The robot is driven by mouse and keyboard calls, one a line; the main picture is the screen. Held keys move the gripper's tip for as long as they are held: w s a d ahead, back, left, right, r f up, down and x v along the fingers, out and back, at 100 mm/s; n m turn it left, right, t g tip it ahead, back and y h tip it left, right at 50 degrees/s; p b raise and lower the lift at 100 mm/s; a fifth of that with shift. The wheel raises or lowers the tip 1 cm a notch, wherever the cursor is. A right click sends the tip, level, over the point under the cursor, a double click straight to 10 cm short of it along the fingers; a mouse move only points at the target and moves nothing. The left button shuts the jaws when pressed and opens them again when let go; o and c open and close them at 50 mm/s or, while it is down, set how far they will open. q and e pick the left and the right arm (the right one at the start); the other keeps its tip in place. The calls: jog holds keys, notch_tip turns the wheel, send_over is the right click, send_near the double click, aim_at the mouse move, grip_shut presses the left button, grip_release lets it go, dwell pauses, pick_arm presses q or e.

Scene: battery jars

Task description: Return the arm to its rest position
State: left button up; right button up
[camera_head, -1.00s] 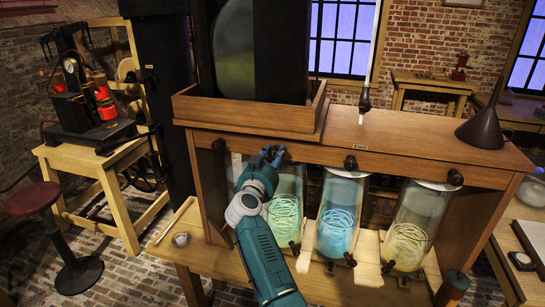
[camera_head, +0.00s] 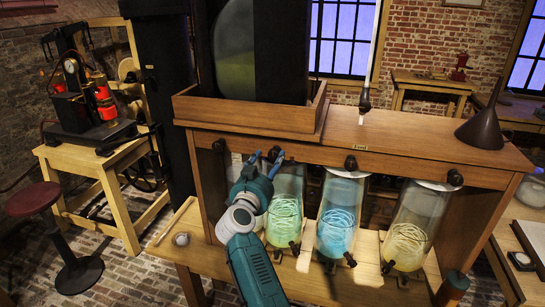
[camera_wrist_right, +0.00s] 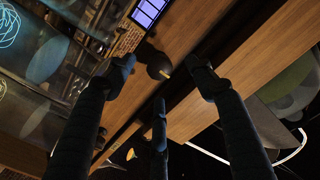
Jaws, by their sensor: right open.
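My right gripper (camera_head: 266,156) is in front of the wooden cabinet's upper rail, above and left of the green-liquid jar (camera_head: 285,210). Its blue fingers are spread apart and hold nothing. In the right wrist view the open gripper (camera_wrist_right: 162,72) has dark fingers with a gap between them, and a dark rounded thing (camera_wrist_right: 152,60) shows beyond that gap. My right forearm comes up from the bottom of the head view and covers part of the bench. My left gripper is not in view.
A blue-liquid jar (camera_head: 338,217) and a yellow-liquid jar (camera_head: 412,225) stand right of the green one, under the wooden cabinet (camera_head: 420,145). Black knobs (camera_head: 350,162) line its rail. A dark funnel (camera_head: 482,128) stands on top. The floor at left is partly free.

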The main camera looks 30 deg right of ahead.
dwell(0.4)
